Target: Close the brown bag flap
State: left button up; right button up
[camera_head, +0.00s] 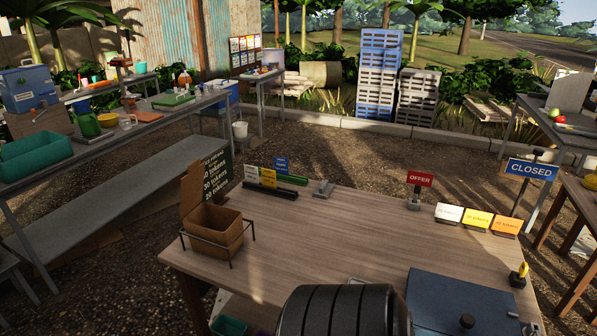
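The brown bag (228,236) stands open near the left end of the wooden table, inside a thin black wire frame. Its flap (191,188) stands up at the left back side, raised well above the opening. The inside of the bag shows from above as a dark hollow. Neither of my grippers is in view.
A dark board with token prices (217,176) stands behind the bag. Card holders (275,180), a red offer sign (420,179), token cards (478,219) and a blue-grey box (455,296) are on the table. Its middle (330,235) is clear.

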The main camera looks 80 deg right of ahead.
aim_at(192, 185)
jog(key=z, duration=1.7)
